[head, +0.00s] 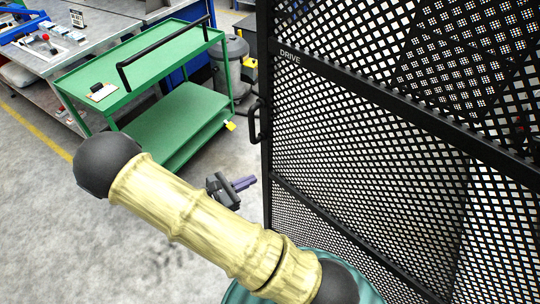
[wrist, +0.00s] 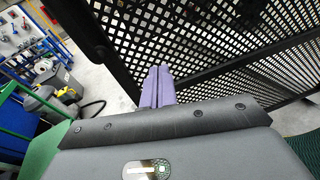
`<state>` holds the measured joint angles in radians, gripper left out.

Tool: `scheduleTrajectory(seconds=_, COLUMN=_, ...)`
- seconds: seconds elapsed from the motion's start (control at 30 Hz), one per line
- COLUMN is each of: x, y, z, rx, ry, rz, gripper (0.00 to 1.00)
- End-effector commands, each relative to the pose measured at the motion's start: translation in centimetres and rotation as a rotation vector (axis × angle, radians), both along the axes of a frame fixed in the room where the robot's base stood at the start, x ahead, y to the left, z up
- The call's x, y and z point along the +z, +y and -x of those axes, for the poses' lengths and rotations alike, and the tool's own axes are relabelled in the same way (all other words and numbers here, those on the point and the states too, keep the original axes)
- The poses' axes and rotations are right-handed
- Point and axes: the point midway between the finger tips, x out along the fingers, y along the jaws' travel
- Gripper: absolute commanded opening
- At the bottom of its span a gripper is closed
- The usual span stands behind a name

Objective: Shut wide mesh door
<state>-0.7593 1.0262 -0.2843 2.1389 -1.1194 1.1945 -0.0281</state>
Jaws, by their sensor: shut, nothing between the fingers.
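The wide mesh door (head: 365,150) is a black perforated panel in a black frame, labelled "DRIVE", filling the right half of the head view. A black handle (head: 254,121) sits on its left edge. The mesh also fills the upper middle and right of the wrist view (wrist: 215,45). My gripper (head: 246,183) shows purple fingers, shut and empty, left of the door's frame and below the handle in the head view. In the wrist view the shut fingers (wrist: 157,88) overlap the door's lower frame bar. I cannot tell whether they touch it.
A green cart (head: 140,62) with a black push bar stands at the upper left. A grey vacuum-like machine (head: 236,65) stands behind it, near the door's edge. A workbench (head: 60,50) is at the far left. Grey floor is clear between the cart and the door.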

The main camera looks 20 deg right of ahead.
Motion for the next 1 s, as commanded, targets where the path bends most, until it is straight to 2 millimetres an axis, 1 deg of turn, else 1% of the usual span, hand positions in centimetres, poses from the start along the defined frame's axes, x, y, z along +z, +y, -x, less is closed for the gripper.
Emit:
scheduleTrajectory(seconds=0.03, x=-0.6, y=0.8, z=-0.8, rx=0.065, ry=0.015, rz=0.060, gripper=0.00)
scheduleTrajectory(seconds=0.1, x=-0.8, y=1.6, z=-1.8, rx=0.131, ry=0.023, rz=0.123, gripper=0.00)
scheduleTrajectory(seconds=0.2, x=-0.8, y=2.3, z=-2.4, rx=0.180, ry=0.029, rz=0.167, gripper=0.00)
scheduleTrajectory(seconds=0.57, x=-0.8, y=2.2, z=-2.5, rx=0.184, ry=0.030, rz=0.170, gripper=0.00)
scheduleTrajectory(seconds=0.67, x=-0.7, y=1.7, z=-2.7, rx=0.183, ry=0.029, rz=0.170, gripper=0.00)
scheduleTrajectory(seconds=0.77, x=-0.7, y=0.7, z=-3.0, rx=0.180, ry=0.030, rz=0.171, gripper=0.00)
scheduleTrajectory(seconds=1.0, x=-0.6, y=-3.0, z=-4.4, rx=0.179, ry=0.031, rz=0.171, gripper=0.00)
